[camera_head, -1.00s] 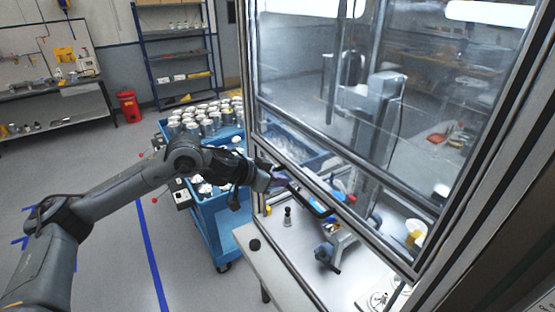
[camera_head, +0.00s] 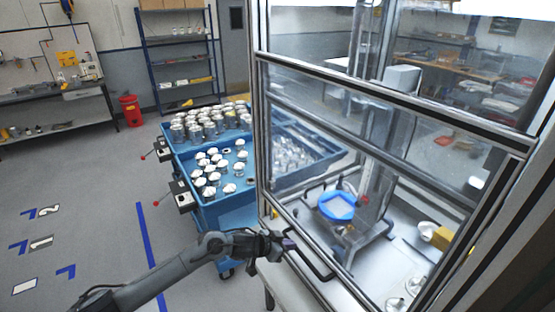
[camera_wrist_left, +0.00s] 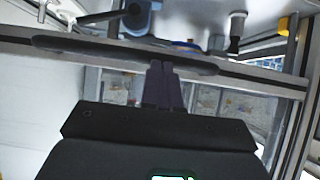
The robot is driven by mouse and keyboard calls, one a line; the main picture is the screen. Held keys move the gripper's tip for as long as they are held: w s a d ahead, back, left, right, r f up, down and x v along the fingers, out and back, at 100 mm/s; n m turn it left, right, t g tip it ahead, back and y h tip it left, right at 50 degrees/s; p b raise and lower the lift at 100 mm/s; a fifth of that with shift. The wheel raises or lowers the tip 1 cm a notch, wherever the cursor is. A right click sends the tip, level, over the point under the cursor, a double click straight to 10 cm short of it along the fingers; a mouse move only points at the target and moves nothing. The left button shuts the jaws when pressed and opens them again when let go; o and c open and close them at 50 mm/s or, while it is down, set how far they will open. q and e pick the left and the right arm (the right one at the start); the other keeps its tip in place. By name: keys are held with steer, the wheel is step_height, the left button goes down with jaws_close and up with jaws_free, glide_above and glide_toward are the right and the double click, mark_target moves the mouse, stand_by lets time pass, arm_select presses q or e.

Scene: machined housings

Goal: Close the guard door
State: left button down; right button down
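The guard door (camera_head: 400,88) is a clear panel in a metal frame on the front of the machine enclosure. Its lower rail sits low, near the level of the worktable, and carries a dark bar handle (camera_head: 308,262). My left gripper (camera_head: 289,244) is at the handle's left part, outside the door. In the left wrist view, the dark handle (camera_wrist_left: 90,46) runs across the picture, and the two fingers (camera_wrist_left: 162,68) are together with their tips at its lower edge. I cannot tell whether they touch it. My right gripper is not in view.
Inside the enclosure is a fixture with a blue round part (camera_head: 337,206). A yellow block (camera_head: 441,238) lies to its right. A blue cart (camera_head: 232,213) with many metal parts stands left of the enclosure, behind my left arm. The floor at left is clear.

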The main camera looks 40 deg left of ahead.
arm_select(q)
step_height(320, 180, down, 14)
steer(key=b, duration=0.5)
